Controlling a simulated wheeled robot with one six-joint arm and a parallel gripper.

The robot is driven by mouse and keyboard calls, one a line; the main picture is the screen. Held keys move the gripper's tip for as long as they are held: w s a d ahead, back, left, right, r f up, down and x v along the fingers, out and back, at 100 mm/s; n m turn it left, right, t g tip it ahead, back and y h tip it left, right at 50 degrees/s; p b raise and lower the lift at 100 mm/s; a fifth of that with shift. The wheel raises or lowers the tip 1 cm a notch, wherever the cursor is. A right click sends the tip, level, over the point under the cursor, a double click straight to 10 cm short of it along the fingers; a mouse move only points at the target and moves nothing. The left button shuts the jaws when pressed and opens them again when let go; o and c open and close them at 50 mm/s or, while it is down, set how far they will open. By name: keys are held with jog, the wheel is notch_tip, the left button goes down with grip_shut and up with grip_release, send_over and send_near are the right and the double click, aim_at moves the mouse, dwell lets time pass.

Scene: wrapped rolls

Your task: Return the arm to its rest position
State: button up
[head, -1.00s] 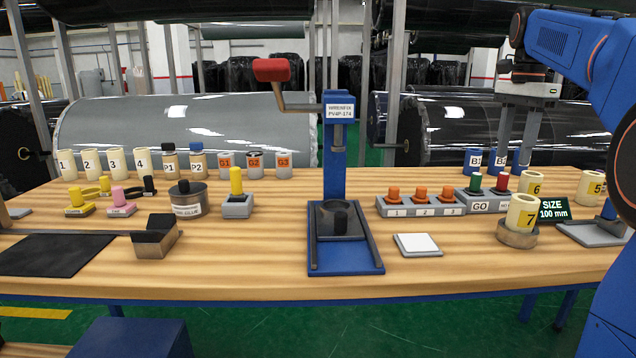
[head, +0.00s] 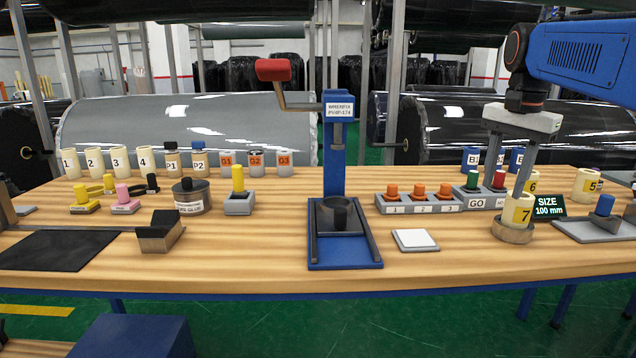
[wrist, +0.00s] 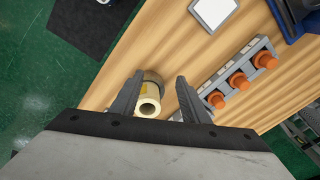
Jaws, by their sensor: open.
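My gripper (head: 511,180) hangs from my blue arm at the right of the head view, fingers pointing down by the cream roll marked 7 (head: 522,210). The fingers are apart, with nothing gripped. Roll 7 stands upright in a round wooden holder (head: 512,234). In the wrist view my gripper (wrist: 157,98) shows both fingers spread, with a cream roll with a yellow label (wrist: 149,106) seen in the gap between them. Whether a finger touches the roll I cannot tell.
A row of orange buttons (head: 419,204) and a white pad (head: 415,240) lie left. A blue press (head: 335,150) stands mid-table.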

jog(key=s+a+f+n+t, duration=0.1)
jog(key=s+a+f+n, duration=0.2)
jog(key=s+f, duration=0.4)
jog(key=s+a+f+n+t, duration=0.1)
jog(key=s+a+f+n, duration=0.2)
jog(key=s+f, duration=0.5)
jog(key=s+a+f+n+t, duration=0.1)
jog(key=s+a+f+n, duration=0.2)
jog(key=s+f+n, duration=0.2)
notch_tip(320, 180, down, 6)
jog(key=s, duration=0.3)
jog(key=shift+a+f+t, duration=0.2)
jog(key=shift+a+t, duration=0.1)
jog(key=shift+a, duration=0.1)
